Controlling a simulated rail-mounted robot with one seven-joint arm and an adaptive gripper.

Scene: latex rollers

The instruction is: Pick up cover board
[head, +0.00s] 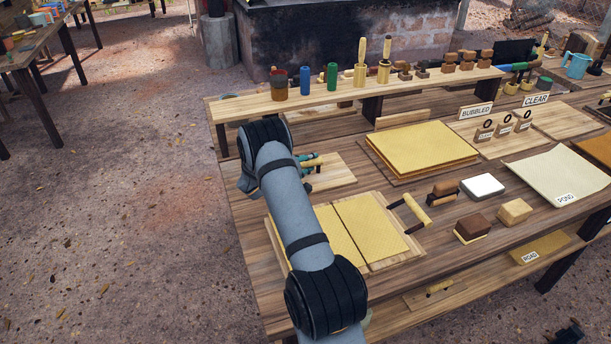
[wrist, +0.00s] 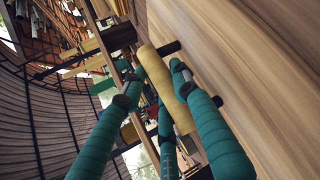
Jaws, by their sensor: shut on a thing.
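The cover board (head: 336,174) appears to be the pale wooden board beside my gripper (head: 309,168) in the head view, partly hidden by my arm. Its wood fills the right of the wrist view (wrist: 245,50). A yellowish round handle (wrist: 157,80) stands off the board on dark posts. In the wrist view, the teal fingers of my gripper (wrist: 157,72) are shut on this handle from both sides. In the head view only a little of the handle (head: 313,160) shows. I cannot tell whether the board touches the table.
On the workbench (head: 268,299), a frame with yellow sheets (head: 370,227) lies in front, partly behind my arm. A stack of yellow sheets (head: 420,148) is to the right. A raised shelf (head: 340,107) with jars and tools runs behind. Rollers and blocks (head: 474,227) stand at the right front.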

